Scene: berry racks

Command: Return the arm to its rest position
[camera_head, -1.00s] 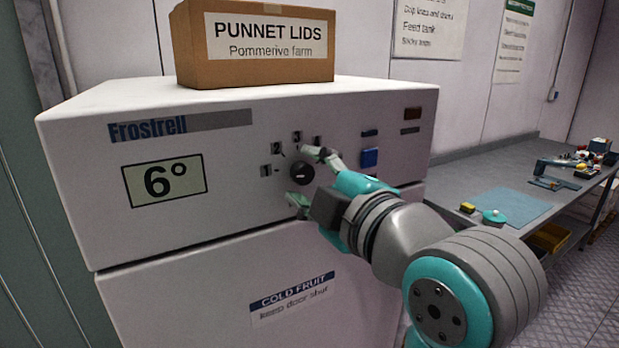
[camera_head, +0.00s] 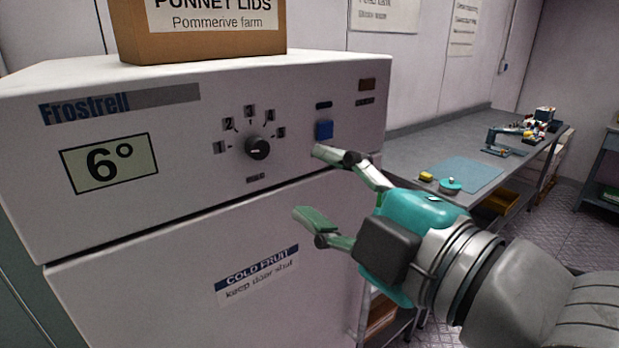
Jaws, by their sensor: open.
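My gripper (camera_head: 320,182) is open and empty. It is at the right of the picture, with its two fingers pointing left towards the front of the white Frostrell fridge (camera_head: 200,225). The fridge's black knob (camera_head: 258,148) is up and left of the fingertips, clear of them. Numbers stand in an arc around the knob. The blue button (camera_head: 324,130) is just above the upper fingertip. The display (camera_head: 110,163) reads 6°.
A cardboard box marked punnet lids (camera_head: 200,44) stands on top of the fridge. Patterned floor (camera_head: 560,210) shows at the right.

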